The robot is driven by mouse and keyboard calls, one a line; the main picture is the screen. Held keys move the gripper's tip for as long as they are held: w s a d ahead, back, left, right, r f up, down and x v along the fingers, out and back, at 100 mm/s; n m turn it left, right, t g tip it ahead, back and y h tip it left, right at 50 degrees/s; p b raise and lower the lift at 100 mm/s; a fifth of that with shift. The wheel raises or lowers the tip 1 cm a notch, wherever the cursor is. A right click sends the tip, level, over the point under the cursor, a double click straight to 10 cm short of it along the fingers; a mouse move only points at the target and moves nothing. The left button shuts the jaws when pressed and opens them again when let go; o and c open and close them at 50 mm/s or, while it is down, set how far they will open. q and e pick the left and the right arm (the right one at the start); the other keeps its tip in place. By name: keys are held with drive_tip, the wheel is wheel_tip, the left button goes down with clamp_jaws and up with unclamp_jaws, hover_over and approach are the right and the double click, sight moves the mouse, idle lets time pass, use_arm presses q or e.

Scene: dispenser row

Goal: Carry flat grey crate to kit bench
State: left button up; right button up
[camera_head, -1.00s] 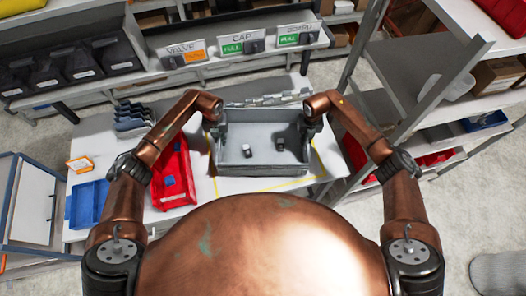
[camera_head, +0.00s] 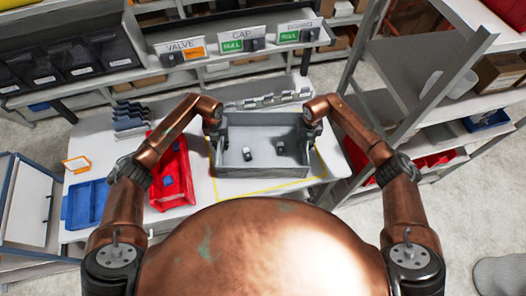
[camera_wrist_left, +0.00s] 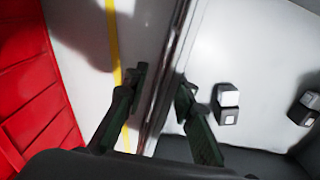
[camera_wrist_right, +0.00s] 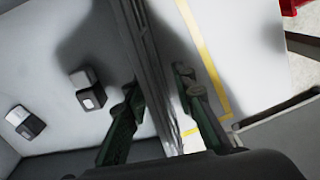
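The flat grey crate (camera_head: 262,171) is an open box at the middle of the white bench, with two small dark-and-white blocks (camera_head: 247,154) (camera_head: 280,147) inside. My left gripper (camera_head: 213,130) is at its left wall and my right gripper (camera_head: 311,128) at its right wall. In the left wrist view the fingers (camera_wrist_left: 163,88) straddle the crate wall and look closed on it. In the right wrist view the fingers (camera_wrist_right: 157,88) also clasp the opposite wall. I cannot tell whether the crate's base touches the bench.
A yellow outline (camera_head: 270,191) marks the bench around the crate. A red bin (camera_head: 172,180) and blue tray (camera_head: 86,204) lie left. Labelled dispensers, including CAP (camera_head: 241,40), stand behind. A grey shelf rack (camera_head: 415,85) rises close on the right.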

use_arm(q)
wheel_tip(320, 180, up, 11)
drive_tip(key=shift+r, duration=0.5)
use_arm(e)
drive_tip(key=shift+r, duration=0.15)
wheel_tip(320, 180, up, 12)
drive_tip(key=shift+f, duration=0.1)
idle(0.3)
use_arm(q)
drive_tip(key=shift+r, duration=0.1)
